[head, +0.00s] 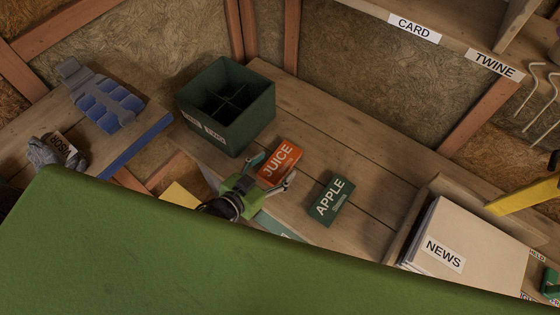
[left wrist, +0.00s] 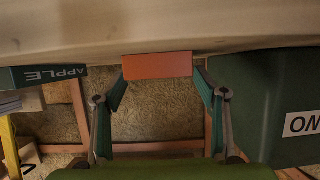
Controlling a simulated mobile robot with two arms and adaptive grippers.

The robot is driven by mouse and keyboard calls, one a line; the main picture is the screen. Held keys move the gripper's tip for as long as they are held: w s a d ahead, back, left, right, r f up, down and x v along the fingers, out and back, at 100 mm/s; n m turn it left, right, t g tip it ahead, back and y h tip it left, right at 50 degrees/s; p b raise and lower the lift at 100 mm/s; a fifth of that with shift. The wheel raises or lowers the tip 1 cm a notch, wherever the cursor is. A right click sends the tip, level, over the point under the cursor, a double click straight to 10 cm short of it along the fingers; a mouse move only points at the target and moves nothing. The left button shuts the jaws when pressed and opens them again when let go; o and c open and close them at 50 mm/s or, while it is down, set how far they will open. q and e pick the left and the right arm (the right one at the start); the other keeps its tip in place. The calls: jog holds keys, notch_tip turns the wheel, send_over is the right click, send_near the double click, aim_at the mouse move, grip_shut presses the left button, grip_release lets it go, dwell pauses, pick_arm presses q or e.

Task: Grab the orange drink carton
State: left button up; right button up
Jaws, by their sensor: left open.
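The orange drink carton (head: 280,162), labelled JUICE, is on the wooden bench in the head view. In the left wrist view the orange carton (left wrist: 158,66) shows its plain end between and just beyond the fingertips. My left gripper (head: 271,172) is open, with its fingers on either side of the carton's near end. It also shows open in the left wrist view (left wrist: 160,88). I cannot tell whether a finger touches the carton. My right gripper is in neither view.
A green APPLE carton (head: 331,199) lies right of the orange one. A dark green divided box (head: 245,125) stands behind left. A crate of papers marked NEWS (head: 470,245) is at the right. A blue tray (head: 118,105) sits far left. Bench behind the cartons is clear.

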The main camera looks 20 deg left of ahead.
aim_at(281, 160)
pick_arm(q)
jog(key=x, duration=0.2)
jog(key=shift+w+d, duration=0.1)
jog(key=shift+w, duration=0.2)
jog(key=shift+w+d+f, duration=0.15)
jog(key=shift+w+f, duration=0.1)
jog(key=shift+w, duration=0.15)
jog(key=c, duration=1)
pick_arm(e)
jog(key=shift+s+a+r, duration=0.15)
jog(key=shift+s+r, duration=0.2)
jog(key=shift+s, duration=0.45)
pick_arm(q)
jog(key=shift+r, duration=0.15)
